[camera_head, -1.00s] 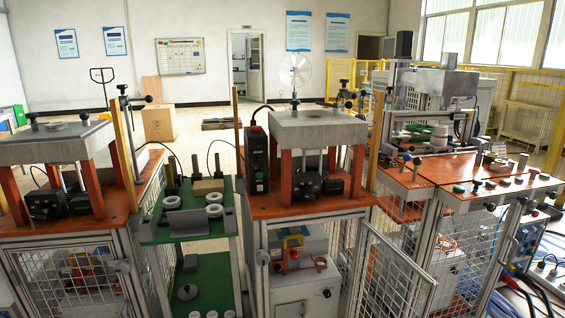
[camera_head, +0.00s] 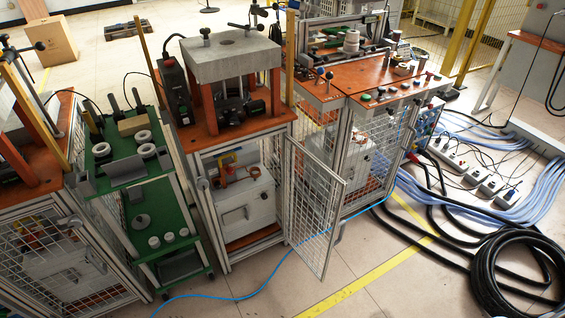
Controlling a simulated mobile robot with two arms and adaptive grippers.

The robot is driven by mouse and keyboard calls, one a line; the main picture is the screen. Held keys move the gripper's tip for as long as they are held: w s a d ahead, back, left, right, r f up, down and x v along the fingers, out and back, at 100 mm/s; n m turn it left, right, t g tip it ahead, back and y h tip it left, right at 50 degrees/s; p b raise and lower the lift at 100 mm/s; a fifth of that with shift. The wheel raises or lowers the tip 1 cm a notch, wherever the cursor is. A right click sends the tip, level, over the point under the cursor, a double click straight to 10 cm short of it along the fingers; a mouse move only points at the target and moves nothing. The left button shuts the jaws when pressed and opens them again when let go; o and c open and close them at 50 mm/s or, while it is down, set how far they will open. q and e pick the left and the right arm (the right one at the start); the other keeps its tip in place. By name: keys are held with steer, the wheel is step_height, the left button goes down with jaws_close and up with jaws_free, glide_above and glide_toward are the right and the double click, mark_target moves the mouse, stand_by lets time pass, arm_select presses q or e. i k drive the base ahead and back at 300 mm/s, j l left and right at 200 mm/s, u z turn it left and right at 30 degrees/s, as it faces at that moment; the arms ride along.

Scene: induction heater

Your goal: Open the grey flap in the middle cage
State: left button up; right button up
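The middle cage (camera_head: 208,222) is an aluminium frame under the middle orange-topped workstation. Its mesh door (camera_head: 318,222) stands swung open to the right. Inside stands a light grey box (camera_head: 262,197) with copper-coloured fittings and a yellow and red part on top. The grey flap (camera_head: 235,216) is a panel on the front of this box, with a small dark knob near its right edge. It looks closed and lies flush with the box. Neither of my grippers is in view.
A green shelf cart (camera_head: 165,192) stands close on the left of the cage. Another orange-topped station (camera_head: 375,90) stands to the right. A blue hose (camera_head: 265,281) crosses the floor in front. Black cables (camera_head: 515,270) lie coiled at right. The floor ahead is otherwise clear.

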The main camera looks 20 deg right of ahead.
mark_target(234, 217)
steer(key=l+u, duration=0.15)
steer(key=u, duration=0.2)
steer(key=l+u, duration=0.2)
steer(key=u, duration=0.2)
steer(key=l+u, duration=0.15)
steer(key=l, duration=0.35)
steer(key=l+u, duration=0.15)
steer(key=l, duration=0.35)
steer(key=k+l+u, duration=0.2)
steer(key=l, duration=0.3)
steer(key=l+u, duration=0.15)
steer(key=l, duration=0.4)
steer(key=k+l, duration=0.1)
steer(key=l, duration=0.25)
steer(key=k+l, duration=0.1)
steer(key=l, duration=0.3)
steer(key=k+l, duration=0.1)
steer(key=l, duration=0.25)
steer(key=k+l, duration=0.1)
steer(key=l, duration=0.25)
